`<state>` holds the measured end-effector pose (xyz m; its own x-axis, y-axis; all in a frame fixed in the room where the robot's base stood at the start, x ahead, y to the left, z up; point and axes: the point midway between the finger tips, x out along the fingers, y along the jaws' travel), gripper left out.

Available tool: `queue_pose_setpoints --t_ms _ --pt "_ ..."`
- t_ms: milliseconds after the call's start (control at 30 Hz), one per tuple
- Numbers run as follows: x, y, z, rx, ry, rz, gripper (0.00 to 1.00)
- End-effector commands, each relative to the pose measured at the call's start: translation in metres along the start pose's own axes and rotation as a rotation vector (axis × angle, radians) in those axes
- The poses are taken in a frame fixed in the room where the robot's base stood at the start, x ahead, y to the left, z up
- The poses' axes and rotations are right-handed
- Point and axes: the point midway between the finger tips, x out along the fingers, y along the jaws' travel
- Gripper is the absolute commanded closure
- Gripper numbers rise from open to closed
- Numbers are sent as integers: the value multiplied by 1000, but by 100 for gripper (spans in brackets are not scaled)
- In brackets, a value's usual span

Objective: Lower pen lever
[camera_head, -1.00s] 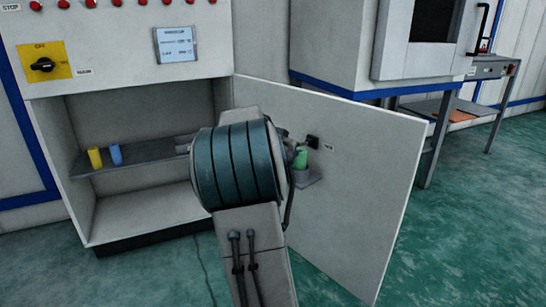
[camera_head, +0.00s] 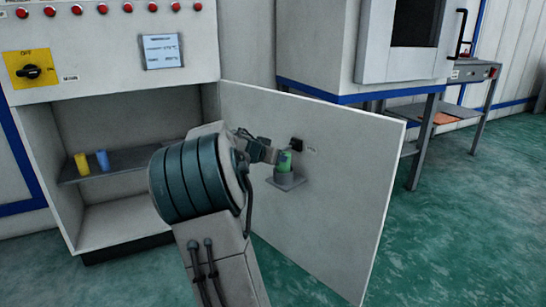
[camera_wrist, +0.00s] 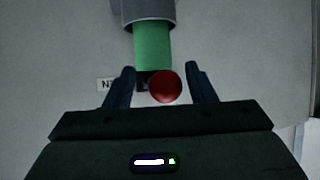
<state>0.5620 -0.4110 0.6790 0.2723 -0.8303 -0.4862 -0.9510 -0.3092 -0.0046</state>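A small black lever mount (camera_head: 296,144) sits on the inner face of the open cabinet door, beside a small label. In the wrist view a red ball knob (camera_wrist: 165,87) stands in front of the dark mount (camera_wrist: 142,79), between my gripper's two fingers and closer to the right one. My gripper (camera_wrist: 160,67) is open, with gaps visible around the knob. In the head view my gripper (camera_head: 277,157) is at the door beside the green cylinder (camera_head: 285,164), and the knob cannot be made out there.
The green cylinder stands in a grey holder (camera_head: 286,181) on the door (camera_head: 345,190), very near my fingers; in the wrist view it appears upside down (camera_wrist: 153,45). Yellow (camera_head: 81,163) and blue (camera_head: 102,159) cylinders stand on the cabinet shelf.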

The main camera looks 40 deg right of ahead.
Motion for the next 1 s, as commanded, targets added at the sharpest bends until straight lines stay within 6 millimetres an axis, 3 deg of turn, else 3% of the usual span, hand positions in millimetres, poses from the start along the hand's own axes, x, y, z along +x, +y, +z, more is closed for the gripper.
queue_pose_setpoints --t_ms 233,367,800,1000 --pt "-3 -3 0 -2 1 -7 50" --pt "-14 -4 0 -3 1 -9 50" --pt "-99 -4 -1 -1 -1 -12 50" --pt "-128 -2 -1 -1 -1 -8 50"
